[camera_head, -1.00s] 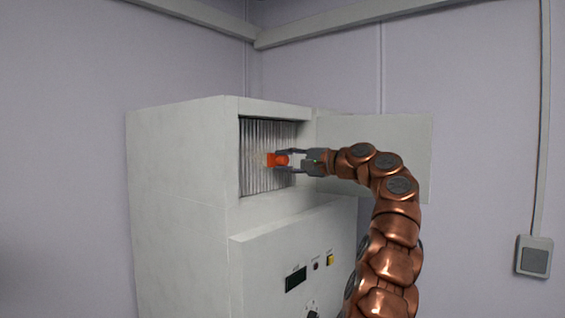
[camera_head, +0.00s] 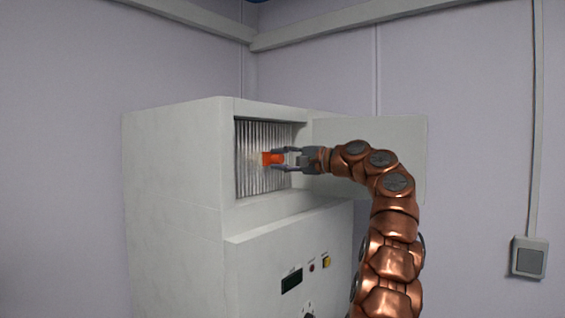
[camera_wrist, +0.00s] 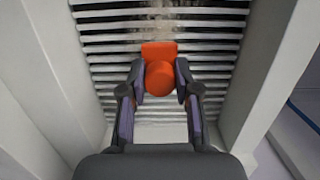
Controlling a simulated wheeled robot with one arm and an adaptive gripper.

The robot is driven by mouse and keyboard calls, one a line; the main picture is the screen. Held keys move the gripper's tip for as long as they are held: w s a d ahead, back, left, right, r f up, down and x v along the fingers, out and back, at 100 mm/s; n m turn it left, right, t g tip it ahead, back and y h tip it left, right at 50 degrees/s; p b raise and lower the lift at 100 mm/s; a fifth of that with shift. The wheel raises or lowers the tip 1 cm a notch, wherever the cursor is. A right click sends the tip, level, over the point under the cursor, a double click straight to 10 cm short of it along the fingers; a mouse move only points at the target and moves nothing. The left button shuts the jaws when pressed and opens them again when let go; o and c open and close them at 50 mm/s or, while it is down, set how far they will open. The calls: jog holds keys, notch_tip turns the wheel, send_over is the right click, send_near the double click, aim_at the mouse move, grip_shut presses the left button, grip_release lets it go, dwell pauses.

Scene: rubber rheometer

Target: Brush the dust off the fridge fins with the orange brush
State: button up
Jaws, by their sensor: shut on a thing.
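The orange brush (camera_head: 271,158) is held between the fingers of my gripper (camera_head: 284,159), which is shut on it. Its head is at the fridge fins (camera_head: 250,180), inside the open recess of the white cabinet. In the wrist view, the brush (camera_wrist: 159,80) sits between both fingertips (camera_wrist: 160,92), in front of the slatted fins (camera_wrist: 205,66). A brownish-grey dust patch (camera_wrist: 155,18) lies on the fins beyond the brush. I cannot tell whether the bristles touch the fins.
The open door panel (camera_head: 395,150) stands to the right of the recess, behind my arm. The recess walls (camera_wrist: 265,80) flank the fins closely. Below is a control panel with a dark display (camera_head: 291,281) and a yellow button (camera_head: 326,262). A wall switch (camera_head: 529,257) is far right.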

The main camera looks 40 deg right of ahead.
jog(key=s+a+b, duration=0.1)
jog(key=a+b, duration=0.3)
jog(key=a, duration=0.3)
jog(key=shift+s, duration=0.3)
jog(key=shift+a, duration=0.15)
jog(key=s+a+b, duration=0.1)
jog(key=a+b, duration=0.1)
jog(key=a, duration=0.4)
jog(key=shift+s+a, duration=0.15)
jog(key=shift+s, duration=0.1)
jog(key=shift+a, duration=0.3)
grip_shut()
jog(key=shift+a+r+p, duration=0.1)
jog(key=shift+r+p, duration=0.55)
jog(key=shift+p, duration=0.05)
